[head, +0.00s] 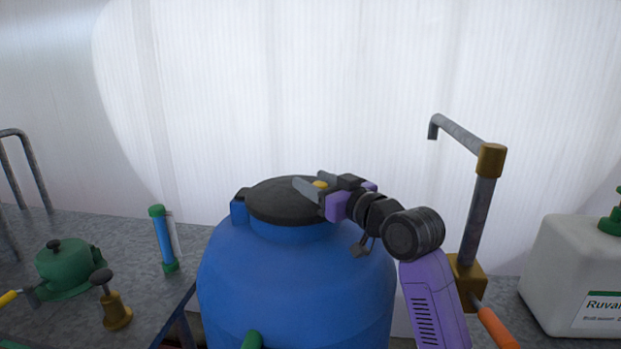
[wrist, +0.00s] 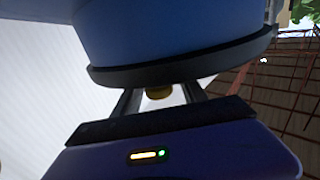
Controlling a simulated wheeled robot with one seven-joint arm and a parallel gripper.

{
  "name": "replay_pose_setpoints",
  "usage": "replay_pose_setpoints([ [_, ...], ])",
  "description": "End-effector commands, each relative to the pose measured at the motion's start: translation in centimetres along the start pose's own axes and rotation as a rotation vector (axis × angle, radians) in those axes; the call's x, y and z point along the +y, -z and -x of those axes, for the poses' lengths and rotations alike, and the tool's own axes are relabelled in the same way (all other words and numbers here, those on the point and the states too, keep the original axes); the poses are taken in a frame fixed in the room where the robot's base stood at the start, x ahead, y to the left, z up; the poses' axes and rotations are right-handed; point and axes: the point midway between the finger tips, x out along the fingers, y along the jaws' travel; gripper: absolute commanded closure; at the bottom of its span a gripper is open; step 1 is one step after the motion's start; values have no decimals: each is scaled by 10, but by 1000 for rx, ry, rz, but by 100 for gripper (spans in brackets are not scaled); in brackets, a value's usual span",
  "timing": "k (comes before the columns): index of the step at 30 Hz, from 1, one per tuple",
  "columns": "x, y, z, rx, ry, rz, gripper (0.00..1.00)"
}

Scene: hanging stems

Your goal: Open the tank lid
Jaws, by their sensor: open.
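The blue tank (head: 290,285) stands at the centre of the head view with its black round lid (head: 275,203) lying shut on top. In the wrist view, the lid's dark rim (wrist: 180,70) crosses above my fingers, with the blue tank (wrist: 165,30) beyond it. A small yellow tab (wrist: 159,92) shows at the rim, between my two fingers; in the head view a yellow spot (head: 320,184) shows there too. My gripper (head: 315,182) is open at the lid's right side, its fingers apart. Whether the fingers touch the lid or tab I cannot tell.
A grey pipe with a brass valve (head: 466,268) and orange handle stands right of my arm. A white jug (head: 570,270) is at far right. On the left bench are a green lidded pot (head: 68,265), a brass bell-shaped piece (head: 115,310) and a blue-green tube (head: 163,240).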

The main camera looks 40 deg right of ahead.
Motion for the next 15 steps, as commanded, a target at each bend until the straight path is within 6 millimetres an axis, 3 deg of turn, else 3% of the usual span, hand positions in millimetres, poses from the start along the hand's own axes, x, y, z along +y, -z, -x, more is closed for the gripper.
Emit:
replay_pose_setpoints([
  [5, 0, 0, -13, 0, 0, 0, 50],
  [13, 0, 0, -14, 1, -1, 0, 50],
  [15, 0, 0, -14, 1, -1, 0, 62],
])
